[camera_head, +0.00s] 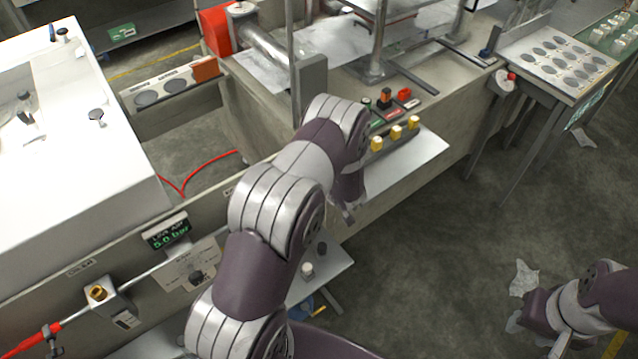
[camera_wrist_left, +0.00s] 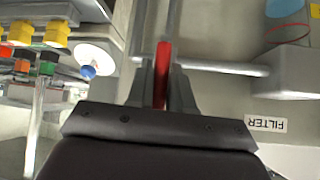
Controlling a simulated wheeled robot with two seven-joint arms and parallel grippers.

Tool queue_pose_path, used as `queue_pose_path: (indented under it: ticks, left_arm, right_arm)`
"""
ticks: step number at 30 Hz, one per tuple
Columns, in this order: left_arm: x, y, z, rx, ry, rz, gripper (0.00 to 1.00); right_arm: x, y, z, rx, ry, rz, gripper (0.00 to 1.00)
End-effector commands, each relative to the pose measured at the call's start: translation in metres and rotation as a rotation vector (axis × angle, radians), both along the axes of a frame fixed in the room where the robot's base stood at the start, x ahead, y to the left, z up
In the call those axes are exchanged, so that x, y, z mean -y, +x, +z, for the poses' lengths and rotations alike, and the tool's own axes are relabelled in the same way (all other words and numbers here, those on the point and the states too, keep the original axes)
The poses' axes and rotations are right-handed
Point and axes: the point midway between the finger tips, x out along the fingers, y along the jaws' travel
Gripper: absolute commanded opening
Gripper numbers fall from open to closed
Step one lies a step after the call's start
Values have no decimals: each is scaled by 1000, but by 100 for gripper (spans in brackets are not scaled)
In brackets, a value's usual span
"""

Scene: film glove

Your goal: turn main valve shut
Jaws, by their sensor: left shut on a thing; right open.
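The main valve's lever is taken to be the red bar (camera_wrist_left: 161,75) that stands upright in the left wrist view. My left gripper (camera_wrist_left: 161,90) is shut on it, with a grey jaw on either side. The valve body is hidden behind the jaws and the wrist housing. In the head view my left arm reaches up and bends down beside the bench, and its own links hide the lever and most of the gripper. My right gripper (camera_head: 562,346) is open and low at the bottom right, away from the valve, partly cut off by the frame.
A FILTER label (camera_wrist_left: 266,124) sits beside the lever. Yellow knobs (camera_head: 395,132) line a ledge beside the bench. A pressure display (camera_head: 166,231) reads 5.0 bar on the left panel. A red hose (camera_head: 205,164) runs behind my arm. Floor at right is mostly free.

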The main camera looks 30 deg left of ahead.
Motion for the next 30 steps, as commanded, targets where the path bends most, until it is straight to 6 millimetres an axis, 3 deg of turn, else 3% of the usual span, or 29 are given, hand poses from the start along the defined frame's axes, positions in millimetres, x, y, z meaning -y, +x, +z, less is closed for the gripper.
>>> queue_pose_path:
  ticks: [4,5,6,17,30]
  left_arm:
    - [0,1,0,1,-1,-1,0]
    - [0,1,0,1,-1,-1,31]
    - [0,1,0,1,-1,-1,40]
    - [4,-1,4,2,0,-1,40]
    - [60,-37,71,3,-1,-4,40]
  right_arm:
    - [0,0,0,0,0,0,43]
    - [0,0,0,0,0,0,43]
    - [0,0,0,0,0,0,43]
    - [0,0,-2,0,0,0,43]
    - [0,0,-18,0,0,0,43]
